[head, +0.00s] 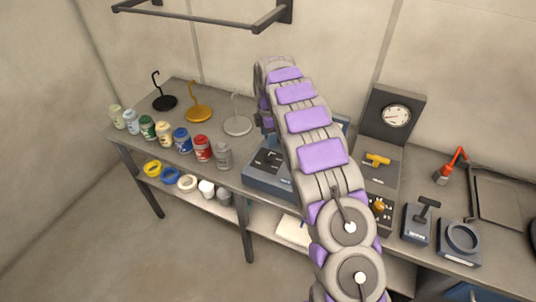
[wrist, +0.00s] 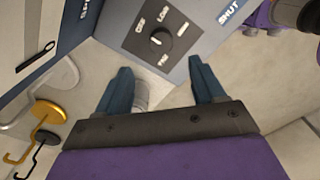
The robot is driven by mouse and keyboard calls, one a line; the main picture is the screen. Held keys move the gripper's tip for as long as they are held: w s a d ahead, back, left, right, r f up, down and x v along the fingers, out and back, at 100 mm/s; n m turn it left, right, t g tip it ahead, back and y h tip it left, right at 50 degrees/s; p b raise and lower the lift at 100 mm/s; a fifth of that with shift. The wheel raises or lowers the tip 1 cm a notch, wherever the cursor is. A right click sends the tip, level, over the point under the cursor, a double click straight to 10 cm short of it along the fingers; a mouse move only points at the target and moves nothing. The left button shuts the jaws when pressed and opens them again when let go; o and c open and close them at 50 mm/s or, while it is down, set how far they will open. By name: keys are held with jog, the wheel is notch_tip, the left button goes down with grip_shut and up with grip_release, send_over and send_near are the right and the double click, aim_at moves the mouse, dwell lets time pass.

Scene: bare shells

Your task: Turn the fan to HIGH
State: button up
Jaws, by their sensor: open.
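In the wrist view, a dark round knob (wrist: 159,40) sits on a black dial plate (wrist: 160,32) with small white labels around it, on a grey-blue housing. The labels are too small to read surely, and I cannot tell which one the knob points to. My gripper (wrist: 165,78) is open, its two blue fingers apart and empty. The knob lies just beyond the fingertips, nearly centred between them, with no contact visible. In the head view, the blue-grey box (head: 268,178) is partly hidden behind my arm, and my fingers do not show.
A row of jars, including a red one (head: 202,147), stands left of the box. Behind are black, orange and grey (head: 238,125) hook stands. Right of my arm are a gauge (head: 397,116), a yellow handle (head: 377,159) and an orange lamp-like item (head: 450,166). A rail (head: 205,18) hangs above.

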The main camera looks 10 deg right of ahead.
aim_at(268, 156)
notch_tip(268, 156, down, 10)
jog(key=shift+r+b, duration=0.25)
jog(key=shift+b, duration=0.15)
jog(key=c, duration=1.1)
